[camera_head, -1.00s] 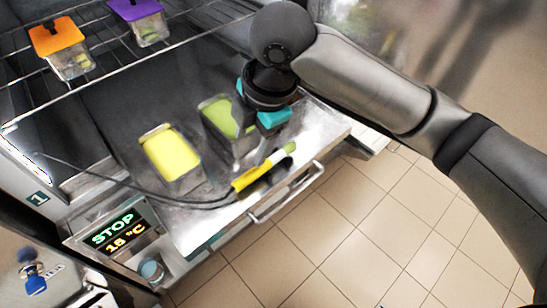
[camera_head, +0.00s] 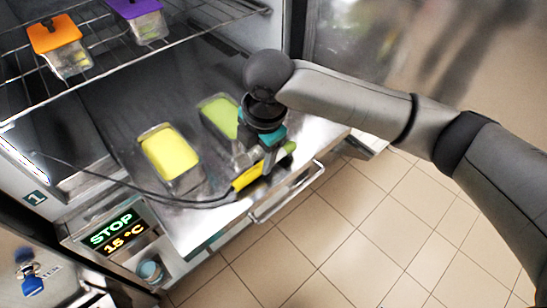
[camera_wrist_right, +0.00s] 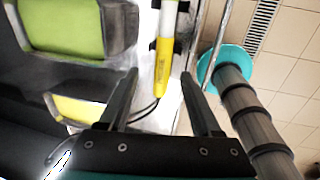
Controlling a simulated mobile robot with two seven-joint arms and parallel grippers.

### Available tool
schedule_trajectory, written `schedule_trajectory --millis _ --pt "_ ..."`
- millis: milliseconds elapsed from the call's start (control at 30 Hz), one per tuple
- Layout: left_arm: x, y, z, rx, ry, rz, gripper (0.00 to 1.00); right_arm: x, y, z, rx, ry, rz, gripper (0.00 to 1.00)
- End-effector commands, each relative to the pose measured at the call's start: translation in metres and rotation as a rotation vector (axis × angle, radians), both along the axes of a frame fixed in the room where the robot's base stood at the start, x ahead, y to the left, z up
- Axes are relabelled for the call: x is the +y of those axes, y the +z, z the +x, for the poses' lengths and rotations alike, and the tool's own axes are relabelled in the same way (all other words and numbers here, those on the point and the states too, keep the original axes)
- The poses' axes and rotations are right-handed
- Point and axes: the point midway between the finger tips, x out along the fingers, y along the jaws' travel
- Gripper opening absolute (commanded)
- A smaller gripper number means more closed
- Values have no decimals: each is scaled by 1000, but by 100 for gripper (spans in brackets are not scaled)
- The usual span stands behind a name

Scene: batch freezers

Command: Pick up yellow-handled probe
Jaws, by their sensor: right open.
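The yellow-handled probe (camera_head: 247,177) lies on the metal shelf near its front edge, with a green end at its right and a dark cable running left from it. My right gripper (camera_head: 264,162) is over the handle and hides its middle in the head view. In the right wrist view the yellow handle (camera_wrist_right: 164,66) shows between the two spread fingers of my right gripper (camera_wrist_right: 160,76). The gripper is open; I cannot tell whether a finger touches the handle. My left gripper is not in view.
A yellow-topped container (camera_head: 170,152) and a green-topped container (camera_head: 219,117) stand on the metal shelf (camera_head: 190,228) behind the probe. A bar handle (camera_head: 290,193) runs along the front. Orange-lidded (camera_head: 54,35) and purple-lidded (camera_head: 135,8) containers sit on the wire rack above.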

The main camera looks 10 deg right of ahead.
Motion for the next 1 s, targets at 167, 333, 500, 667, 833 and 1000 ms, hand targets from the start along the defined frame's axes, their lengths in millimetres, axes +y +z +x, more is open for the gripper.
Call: schedule_trajectory --millis 167,333,500,667,833,1000 --pt "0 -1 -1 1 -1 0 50 0 -25 0 4 -2 -1 65" --pt "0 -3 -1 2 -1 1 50 2 -46 3 1 -1 0 65" --pt "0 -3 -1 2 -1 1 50 2 -51 4 1 0 -1 65" --pt "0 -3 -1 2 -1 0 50 2 -50 4 0 0 0 62" --pt "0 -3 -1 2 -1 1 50 2 -50 4 0 0 0 43" --pt "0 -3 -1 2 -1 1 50 2 -50 4 0 0 0 24"
